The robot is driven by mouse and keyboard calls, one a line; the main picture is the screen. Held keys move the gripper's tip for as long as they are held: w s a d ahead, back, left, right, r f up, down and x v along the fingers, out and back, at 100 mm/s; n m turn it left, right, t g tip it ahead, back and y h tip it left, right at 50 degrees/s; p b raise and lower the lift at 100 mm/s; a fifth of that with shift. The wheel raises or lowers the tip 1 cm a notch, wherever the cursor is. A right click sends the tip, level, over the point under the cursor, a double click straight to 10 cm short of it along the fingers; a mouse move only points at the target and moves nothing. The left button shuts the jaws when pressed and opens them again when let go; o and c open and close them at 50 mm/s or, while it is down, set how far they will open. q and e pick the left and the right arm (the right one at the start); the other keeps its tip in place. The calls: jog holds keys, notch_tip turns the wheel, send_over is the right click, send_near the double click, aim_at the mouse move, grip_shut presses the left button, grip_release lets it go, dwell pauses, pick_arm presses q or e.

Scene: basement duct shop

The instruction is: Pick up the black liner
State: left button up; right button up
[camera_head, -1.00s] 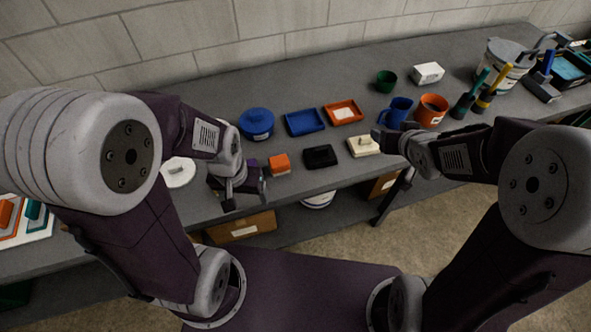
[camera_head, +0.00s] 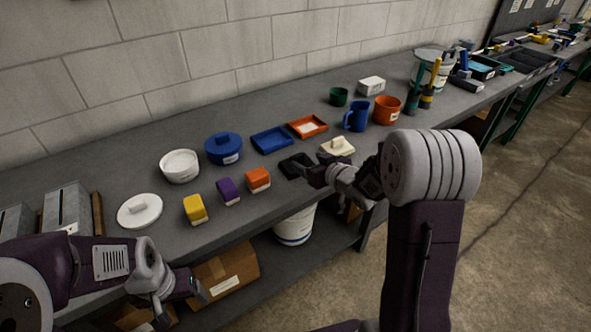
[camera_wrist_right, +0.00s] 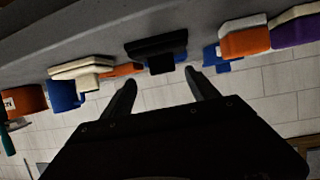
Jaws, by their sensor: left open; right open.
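The black liner (camera_head: 295,166) is a small, shallow dark tray on the grey bench, near its front edge. In the right wrist view it is the dark block (camera_wrist_right: 156,46) just beyond and between my fingertips. My right gripper (camera_head: 312,174) is open and empty, at the front right of the liner. It also shows in the wrist view (camera_wrist_right: 160,82), where a gap appears between the fingers and the liner. My left gripper (camera_head: 197,288) is open and empty, off the bench's front edge at the lower left.
An orange block (camera_head: 258,181), blue tray (camera_head: 271,141), orange tray (camera_head: 307,127) and cream lidded piece (camera_head: 337,147) surround the liner. Purple (camera_head: 229,192) and yellow (camera_head: 195,210) blocks sit to the left. A blue mug (camera_head: 356,117) and orange pot (camera_head: 386,111) stand at the right.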

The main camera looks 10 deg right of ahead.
aim_at(299, 157)
jog(key=shift+w+a+f, duration=0.2)
jog(key=shift+w+f, duration=0.15)
jog(key=shift+w, duration=0.2)
jog(key=shift+w+f, duration=0.25)
jog(key=shift+w, duration=0.25)
jog(key=x, duration=0.4)
jog(key=shift+s+a+r, duration=0.1)
jog(key=shift+a+r, duration=0.1)
jog(key=shift+a, duration=0.15)
jog(key=shift+w+f, duration=0.2)
jog(key=shift+w, duration=0.25)
jog(key=shift+s+r, duration=0.1)
jog(key=shift+s, duration=0.05)
jog(key=shift+c, duration=1.2)
jog(key=c, duration=1.2)
notch_tip(299, 157, up, 10)
jog(key=p, duration=0.3)
